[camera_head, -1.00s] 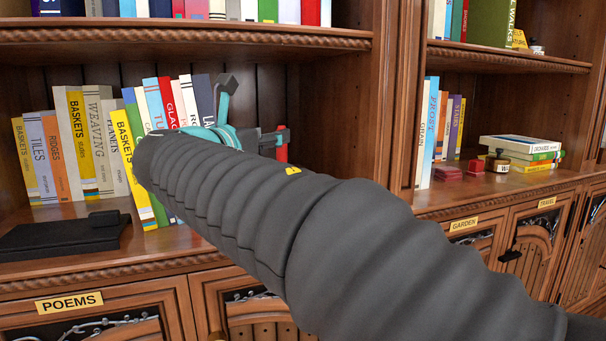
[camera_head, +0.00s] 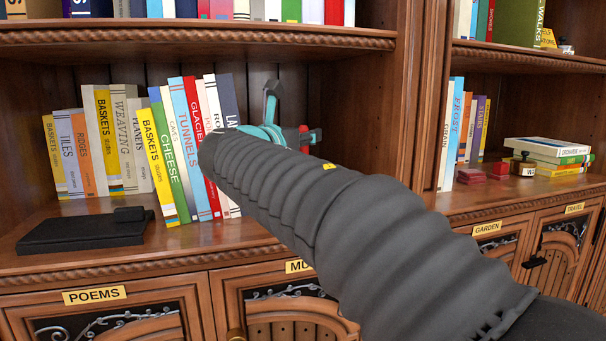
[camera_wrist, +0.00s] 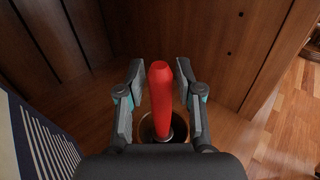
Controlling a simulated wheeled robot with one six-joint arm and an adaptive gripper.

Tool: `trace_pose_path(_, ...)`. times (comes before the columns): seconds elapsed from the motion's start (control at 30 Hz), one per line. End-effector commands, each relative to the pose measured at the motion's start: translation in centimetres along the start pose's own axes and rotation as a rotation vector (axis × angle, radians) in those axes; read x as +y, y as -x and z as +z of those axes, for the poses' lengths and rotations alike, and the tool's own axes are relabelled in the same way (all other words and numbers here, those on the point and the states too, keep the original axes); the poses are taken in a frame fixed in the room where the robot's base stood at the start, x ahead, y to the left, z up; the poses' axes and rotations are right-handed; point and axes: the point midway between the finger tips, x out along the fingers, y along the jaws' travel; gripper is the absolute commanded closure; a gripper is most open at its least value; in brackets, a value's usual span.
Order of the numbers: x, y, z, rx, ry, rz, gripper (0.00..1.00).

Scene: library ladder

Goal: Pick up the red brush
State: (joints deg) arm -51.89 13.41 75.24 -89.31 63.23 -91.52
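The red brush (camera_wrist: 162,95) shows in the wrist view as a red handle standing roughly upright, its lower end inside a round brown-rimmed pot (camera_wrist: 146,124). My gripper (camera_wrist: 160,64) is open, with one finger on each side of the handle and narrow gaps visible. In the head view my gripper (camera_head: 292,114) is at the right end of the middle shelf's books. Only small red bits of the brush (camera_head: 305,149) show there beside a finger. The pot and the brush's lower part are hidden in the head view by my arm.
A row of books (camera_head: 180,150) leans left of my gripper. A blue-and-white book (camera_wrist: 35,140) is close at lower left in the wrist view. A black flat case (camera_head: 85,231) lies on the shelf. A wooden upright (camera_head: 372,120) stands to the right.

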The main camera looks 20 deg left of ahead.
Motion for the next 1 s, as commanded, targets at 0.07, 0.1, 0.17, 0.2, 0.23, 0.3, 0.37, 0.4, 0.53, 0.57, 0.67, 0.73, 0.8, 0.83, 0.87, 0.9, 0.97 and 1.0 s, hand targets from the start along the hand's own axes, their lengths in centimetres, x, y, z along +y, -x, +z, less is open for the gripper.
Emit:
trace_pose_path(0.07, 0.0, 0.0, 0.0, 0.000, 0.000, 0.000, 0.92)
trace_pose_path(0.1, 0.0, 0.0, 0.0, 0.000, 0.000, 0.000, 1.00)
trace_pose_path(0.17, 0.0, 0.0, 0.0, 0.000, 0.000, 0.000, 1.00)
trace_pose_path(0.2, 0.0, 0.0, 0.0, 0.000, 0.000, 0.000, 1.00)
trace_pose_path(0.23, 0.0, 0.0, 0.0, 0.000, 0.000, 0.000, 1.00)
trace_pose_path(0.3, 0.0, 0.0, 0.0, 0.000, 0.000, 0.000, 1.00)
trace_pose_path(0.37, 0.0, 0.0, 0.0, 0.000, 0.000, 0.000, 1.00)
trace_pose_path(0.4, 0.0, 0.0, 0.0, 0.000, 0.000, 0.000, 1.00)
trace_pose_path(0.53, -0.2, 0.2, 0.3, -0.001, -0.001, 0.000, 1.00)
trace_pose_path(0.57, -0.3, 0.3, 0.5, -0.001, -0.001, 0.000, 1.00)
trace_pose_path(0.67, -0.7, 0.7, 1.1, -0.001, -0.001, 0.000, 1.00)
trace_pose_path(0.73, -0.6, 0.6, 2.1, -0.001, -0.002, -0.001, 1.00)
trace_pose_path(0.8, -0.6, 0.6, 3.1, -0.002, -0.001, -0.001, 1.00)
trace_pose_path(0.83, -0.6, 0.6, 3.5, -0.001, -0.002, 0.000, 1.00)
trace_pose_path(0.87, -0.6, 0.6, 4.0, -0.001, -0.003, -0.001, 1.00)
trace_pose_path(0.9, -0.6, 0.6, 4.5, -0.001, -0.002, 0.000, 1.00)
trace_pose_path(0.97, -0.6, 0.6, 5.4, -0.002, -0.003, 0.000, 1.00)
trace_pose_path(1.0, -0.6, 0.6, 5.9, -0.001, -0.002, -0.001, 1.00)
